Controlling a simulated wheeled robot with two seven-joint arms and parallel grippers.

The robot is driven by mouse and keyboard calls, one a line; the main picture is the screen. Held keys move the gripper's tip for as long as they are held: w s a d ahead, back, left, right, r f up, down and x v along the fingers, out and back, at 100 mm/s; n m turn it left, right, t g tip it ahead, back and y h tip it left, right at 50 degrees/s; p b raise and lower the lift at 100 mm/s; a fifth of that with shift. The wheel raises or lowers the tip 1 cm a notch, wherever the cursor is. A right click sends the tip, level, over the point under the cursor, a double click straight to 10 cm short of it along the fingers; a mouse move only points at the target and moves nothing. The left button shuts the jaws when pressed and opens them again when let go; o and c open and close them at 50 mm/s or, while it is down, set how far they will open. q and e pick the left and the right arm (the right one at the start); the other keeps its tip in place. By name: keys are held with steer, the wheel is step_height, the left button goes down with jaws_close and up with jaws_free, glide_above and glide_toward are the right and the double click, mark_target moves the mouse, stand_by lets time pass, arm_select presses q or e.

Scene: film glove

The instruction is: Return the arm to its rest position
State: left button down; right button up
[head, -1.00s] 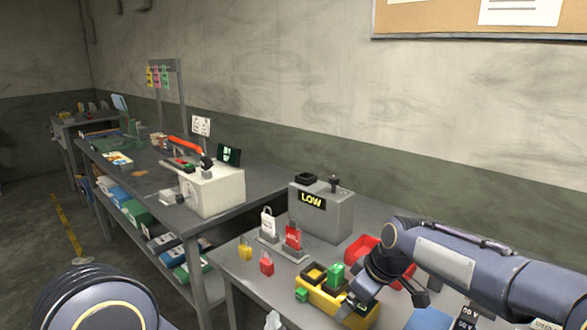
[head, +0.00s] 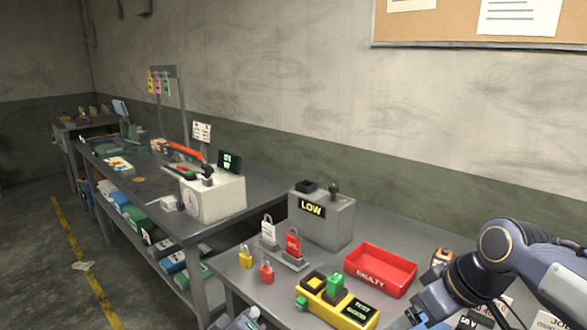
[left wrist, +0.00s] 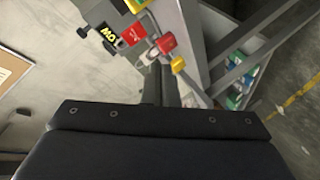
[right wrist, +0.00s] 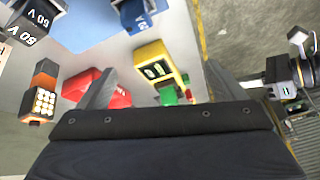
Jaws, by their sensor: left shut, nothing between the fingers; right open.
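My left gripper (head: 240,320) shows only in part at the bottom edge of the head view. In the left wrist view its fingers (left wrist: 160,82) are shut together with nothing between them, pointing toward the padlocks and the LOW box. My right arm comes in from the right in the head view, its wrist over the right part of the near table. In the right wrist view my right gripper (right wrist: 160,72) is open and empty, its fingers wide apart. Beyond them lie the yellow device (right wrist: 155,66) and the red tray.
The near table holds a grey LOW box (head: 322,220), a red tray (head: 380,270), a yellow device (head: 340,305) with a green block, and red and yellow padlocks (head: 267,270). A second bench (head: 265,190) with a white box (head: 213,198) stands left. Floor at left is mostly clear.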

arm_select(q)
steer(key=s+a+m+g+p, duration=0.1)
steer(key=s+a+m+g, duration=0.2)
steer(key=s+a, duration=0.3)
steer(key=s+a+m+g+p, duration=0.2)
steer(key=s+a+g, duration=0.3)
steer(key=s, duration=1.2)
steer(key=shift+s+a+r+m, duration=0.25)
steer(key=shift+a+r+m, duration=0.15)
steer(key=shift+a+r, duration=0.1)
arm_select(e)
steer(key=s+f+m+t, duration=0.1)
steer(key=s+f+m, duration=0.2)
steer(key=s, duration=0.5)
steer(key=s+f+m, duration=0.3)
steer(key=s+m, duration=0.1)
steer(key=s, duration=0.4)
steer(key=shift+s+f+m+t, duration=0.3)
steer(key=shift+s+f+t, duration=0.1)
